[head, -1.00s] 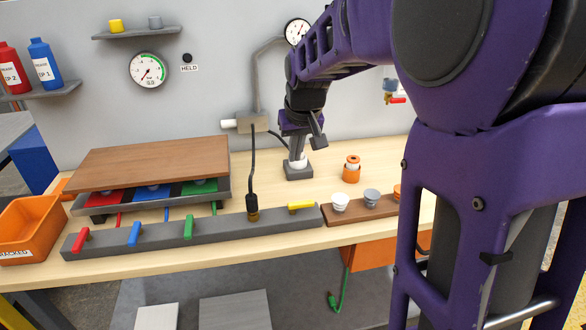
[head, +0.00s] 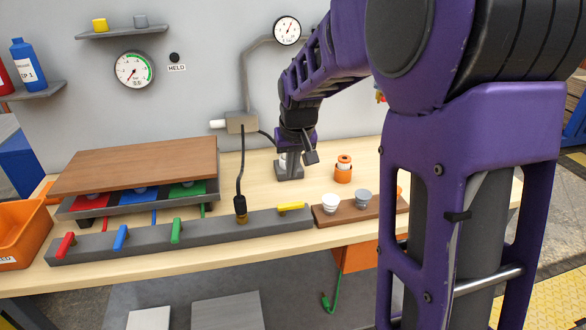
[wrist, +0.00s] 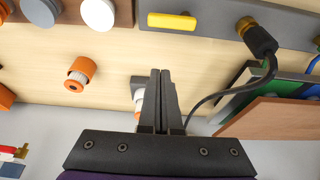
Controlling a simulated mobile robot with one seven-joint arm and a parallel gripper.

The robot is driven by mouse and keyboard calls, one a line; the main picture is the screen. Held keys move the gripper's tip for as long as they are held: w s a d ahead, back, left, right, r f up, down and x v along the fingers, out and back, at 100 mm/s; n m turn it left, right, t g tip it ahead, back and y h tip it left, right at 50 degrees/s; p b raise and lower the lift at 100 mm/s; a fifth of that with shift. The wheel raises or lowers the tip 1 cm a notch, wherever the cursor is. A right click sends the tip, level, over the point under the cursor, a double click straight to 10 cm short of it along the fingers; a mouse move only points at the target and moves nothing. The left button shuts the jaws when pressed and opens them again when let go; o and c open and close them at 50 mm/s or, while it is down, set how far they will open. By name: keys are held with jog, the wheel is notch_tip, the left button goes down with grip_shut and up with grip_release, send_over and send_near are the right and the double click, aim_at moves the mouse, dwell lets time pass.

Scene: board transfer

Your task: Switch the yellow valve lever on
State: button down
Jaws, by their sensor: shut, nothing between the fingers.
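The yellow valve lever (head: 291,207) lies along the right end of the grey bar (head: 140,239) on the bench. In the wrist view the yellow lever (wrist: 172,21) sits at the top, beyond my fingertips and apart from them. My gripper (wrist: 161,72) is shut and empty, with its two fingers side by side. In the head view my gripper hangs above the bench behind the bar, near a grey stand, and its fingertips are hard to make out. Red, blue and green levers (head: 176,231) stand tilted upward on the same bar.
A black hose with a brass fitting (head: 240,208) rises from the bar just left of the yellow lever. A brown rack (head: 345,213) with white and grey knobs lies to its right. An orange-and-white cylinder (head: 343,169) stands behind. A brown board (head: 140,165) lies at the left.

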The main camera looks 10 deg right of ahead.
aim_at(291, 206)
jog(key=b+x, duration=0.1)
jog(key=x, duration=0.5)
jog(key=shift+f, duration=0.15)
jog(key=shift+s, duration=2)
